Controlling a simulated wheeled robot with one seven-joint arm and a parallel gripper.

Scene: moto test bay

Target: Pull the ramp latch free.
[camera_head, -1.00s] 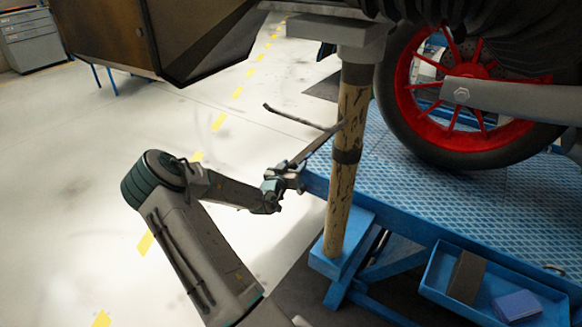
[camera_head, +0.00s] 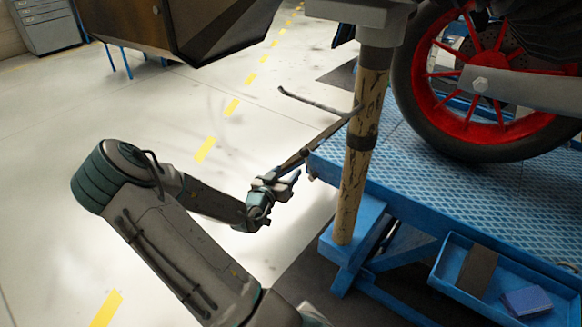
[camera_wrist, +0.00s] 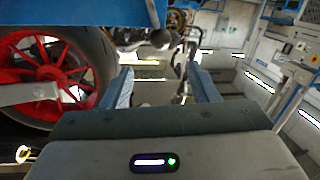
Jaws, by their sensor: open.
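A dark lever (camera_head: 325,138) slants down and left from beside the wooden post to a dark knob at the corner of the blue lift platform; it may be the ramp latch, but I cannot be sure. My gripper (camera_head: 291,179) is just below and left of that knob, near the platform's corner. In the wrist view my gripper (camera_wrist: 162,90) has its two fingers wide apart, with nothing between them. A thin, bent grey rod (camera_head: 312,103) sticks out left from the post. I cannot make out the lever clearly in the wrist view.
The wooden post (camera_head: 354,185) stands just right of my gripper. The blue platform (camera_head: 430,190) carries a motorcycle with a red-spoked wheel (camera_head: 425,85). A blue tray (camera_head: 458,292) hangs at its side. A brown box-like body (camera_head: 185,30) overhangs at top. Floor on the left is clear.

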